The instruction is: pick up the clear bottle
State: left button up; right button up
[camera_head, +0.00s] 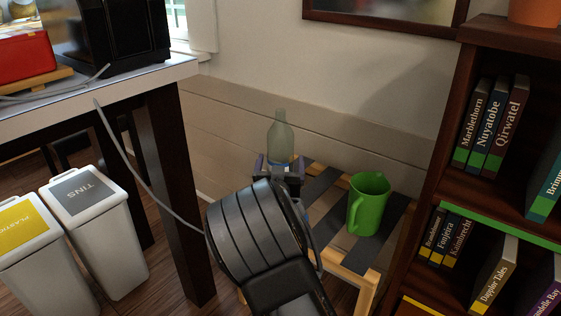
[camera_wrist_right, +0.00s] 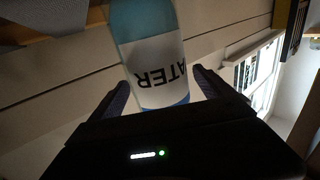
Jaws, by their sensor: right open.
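The clear bottle (camera_head: 280,138) stands upright at the back of a small slatted stool (camera_head: 322,196) in the head view, its lower part hidden behind my right gripper (camera_head: 279,165). In the right wrist view the bottle (camera_wrist_right: 152,52) appears upside down with a white label reading "WATER". The right gripper (camera_wrist_right: 158,92) is open, with one finger on each side of the bottle's lower part. I cannot tell whether the fingers touch it. My left gripper is not in view.
A green mug (camera_head: 368,204) stands on the stool, right of my arm. A dark bookcase (camera_head: 440,150) rises at the right. A table (camera_head: 165,75) with a hanging cable stands at the left, with two bins (camera_head: 95,228) below. A wall is behind the stool.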

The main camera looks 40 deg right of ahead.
aim_at(281, 130)
jog(key=c, duration=1.8)
jog(key=shift+o, duration=0.2)
notch_tip(281, 130, up, 10)
jog(key=p, duration=0.5)
jog(key=shift+p, duration=0.3)
jog(key=o, duration=1.1)
grip_shut()
